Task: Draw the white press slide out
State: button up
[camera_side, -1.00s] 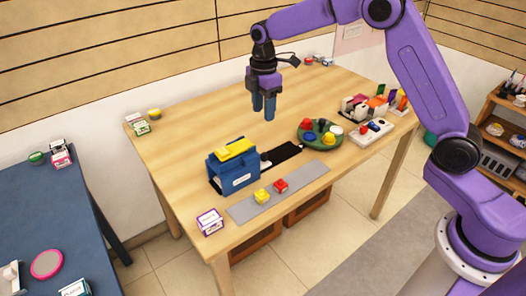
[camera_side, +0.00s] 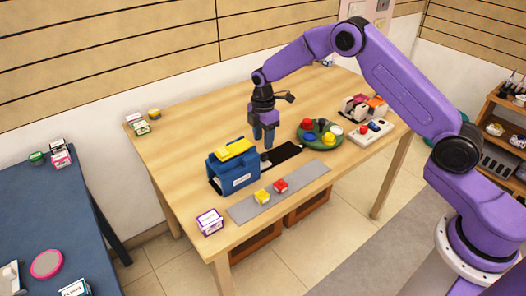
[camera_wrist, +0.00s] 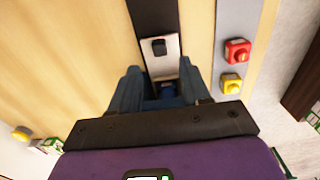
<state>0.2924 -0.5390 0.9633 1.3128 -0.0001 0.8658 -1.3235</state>
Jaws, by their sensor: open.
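The blue press (camera_side: 222,177) with a yellow top (camera_side: 235,150) stands on the wooden table. Its white slide (camera_wrist: 167,66), bearing a black knob (camera_wrist: 159,46), lies on a dark track (camera_wrist: 153,17) in the wrist view. In the side view the slide is mostly hidden behind my gripper and the press. My gripper (camera_side: 263,143) points down just above the slide end, beside the press. In the wrist view its two blue fingers are apart, with the slide between them in the picture. The knob shows beyond the fingertips, and nothing is held.
A grey strip (camera_side: 305,175) with a yellow button (camera_side: 262,195) and a red button (camera_side: 281,186) lies in front. A green round tray (camera_side: 308,136) with coloured pieces and a white switch box (camera_side: 369,133) are to the right.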

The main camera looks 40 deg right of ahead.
aim_at(263, 154)
jog(key=shift+f, duration=2.95)
grip_shut()
